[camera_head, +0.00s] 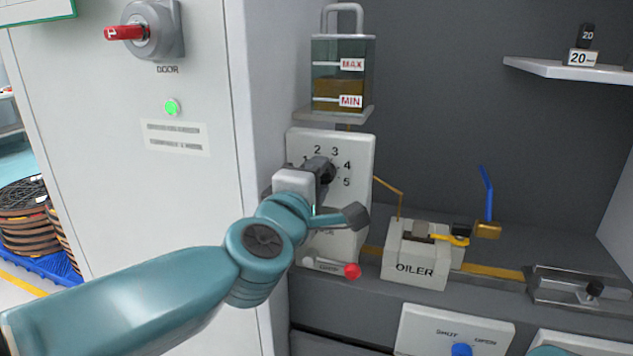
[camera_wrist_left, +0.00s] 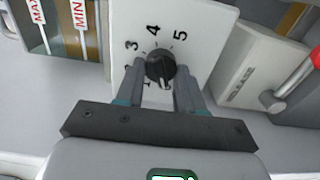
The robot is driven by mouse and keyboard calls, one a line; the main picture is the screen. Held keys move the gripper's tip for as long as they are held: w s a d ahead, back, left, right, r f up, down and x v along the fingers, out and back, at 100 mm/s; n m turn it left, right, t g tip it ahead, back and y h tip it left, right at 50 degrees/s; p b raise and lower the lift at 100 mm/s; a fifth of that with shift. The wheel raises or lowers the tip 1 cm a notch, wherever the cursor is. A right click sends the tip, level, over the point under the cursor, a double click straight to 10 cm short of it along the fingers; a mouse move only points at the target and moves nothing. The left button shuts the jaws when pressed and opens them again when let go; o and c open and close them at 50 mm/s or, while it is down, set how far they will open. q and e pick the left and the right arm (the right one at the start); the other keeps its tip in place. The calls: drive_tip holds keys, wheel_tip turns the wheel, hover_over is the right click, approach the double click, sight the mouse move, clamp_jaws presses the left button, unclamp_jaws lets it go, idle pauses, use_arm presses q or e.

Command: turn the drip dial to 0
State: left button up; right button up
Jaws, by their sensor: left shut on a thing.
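The drip dial (camera_head: 329,174) is a dark round knob on a white panel (camera_head: 358,150) below the oil tank. The numbers 2 to 5 show around it in the head view; the 0 is hidden behind my gripper. My left gripper (camera_head: 321,172) is shut on the dial. In the left wrist view the dial (camera_wrist_left: 160,67) sits between the two fingers of the left gripper (camera_wrist_left: 160,76). A light mark shows at the knob's lower edge there, but I cannot tell which number it points to. My right gripper is not in view.
The oil tank (camera_head: 342,75) with MAX and MIN labels stands above the panel. The white oiler block (camera_head: 415,262) stands to the right, with a blue lever (camera_head: 487,195) beyond. A door switch (camera_head: 150,32) is at upper left.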

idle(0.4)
use_arm(q)
drive_tip(key=o, duration=1)
drive_tip(key=shift+o, duration=0.2)
drive_tip(key=p+v, duration=0.1)
drive_tip(key=v, duration=1.5)
drive_tip(key=shift+s, duration=0.2)
